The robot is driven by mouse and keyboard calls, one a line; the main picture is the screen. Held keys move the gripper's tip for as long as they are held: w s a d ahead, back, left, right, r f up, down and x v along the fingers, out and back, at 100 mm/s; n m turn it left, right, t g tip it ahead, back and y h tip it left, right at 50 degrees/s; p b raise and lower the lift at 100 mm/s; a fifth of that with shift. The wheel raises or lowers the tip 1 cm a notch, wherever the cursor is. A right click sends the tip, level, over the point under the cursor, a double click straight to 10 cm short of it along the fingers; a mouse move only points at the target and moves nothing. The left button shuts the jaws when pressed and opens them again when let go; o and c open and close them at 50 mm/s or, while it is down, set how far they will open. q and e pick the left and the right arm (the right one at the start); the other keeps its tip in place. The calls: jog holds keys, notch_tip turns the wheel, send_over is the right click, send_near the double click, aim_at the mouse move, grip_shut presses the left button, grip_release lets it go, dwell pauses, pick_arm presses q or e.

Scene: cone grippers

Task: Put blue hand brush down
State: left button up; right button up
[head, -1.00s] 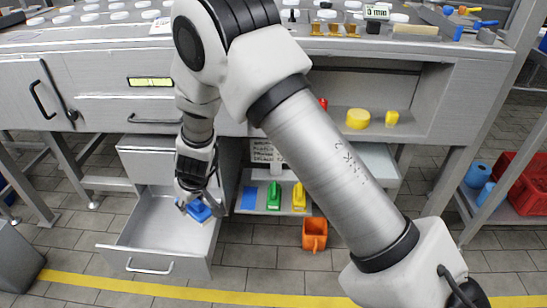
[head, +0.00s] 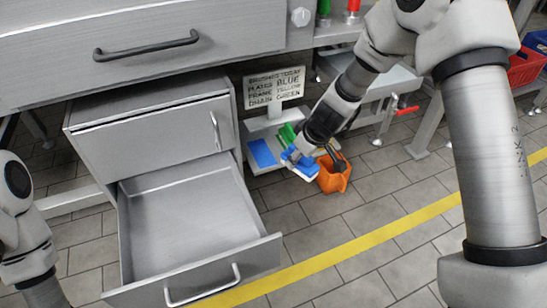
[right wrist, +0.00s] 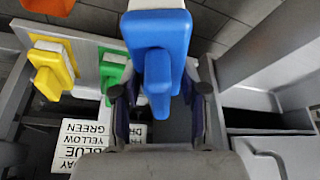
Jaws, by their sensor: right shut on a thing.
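The blue hand brush (head: 302,165) is in my right gripper (head: 297,154), above the front of the low shelf and beside the orange bucket. In the right wrist view the brush (right wrist: 158,45) sits between the two fingers, its white bristle side partly showing. The low shelf has a flat blue patch (head: 262,153), bare in the head view. A green brush (head: 287,134) stands beside the patch, partly hidden by my gripper. It also shows in the right wrist view (right wrist: 115,70), with a yellow brush (right wrist: 50,68) beside it. My left gripper is out of view.
An open, empty metal drawer (head: 262,246) juts out left of the shelf. The orange bucket (head: 335,180) stands on the floor at the shelf's right front. A sign (head: 274,88) naming plates blue, frame yellow and drain green stands behind the shelf.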

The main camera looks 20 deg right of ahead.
jog(key=w+a, duration=0.2)
jog(key=w, duration=0.2)
jog(key=w+a+f, duration=0.1)
jog(key=w+a, duration=0.1)
jog(key=w, duration=0.3)
jog(key=w+a, duration=0.2)
jog(key=w, duration=0.3)
jog(key=shift+f, duration=0.35)
jog(key=shift+w+a+f, duration=0.1)
jog(key=shift+w+f, duration=0.1)
jog(key=shift+f, duration=0.1)
notch_tip(320, 180, down, 3)
jog(key=b, duration=0.3)
jog(key=shift+r, duration=0.1)
grip_shut()
jog(key=shift+r+p, duration=0.15)
jog(key=shift+p, duration=0.15)
jog(key=o, duration=1.2)
grip_release()
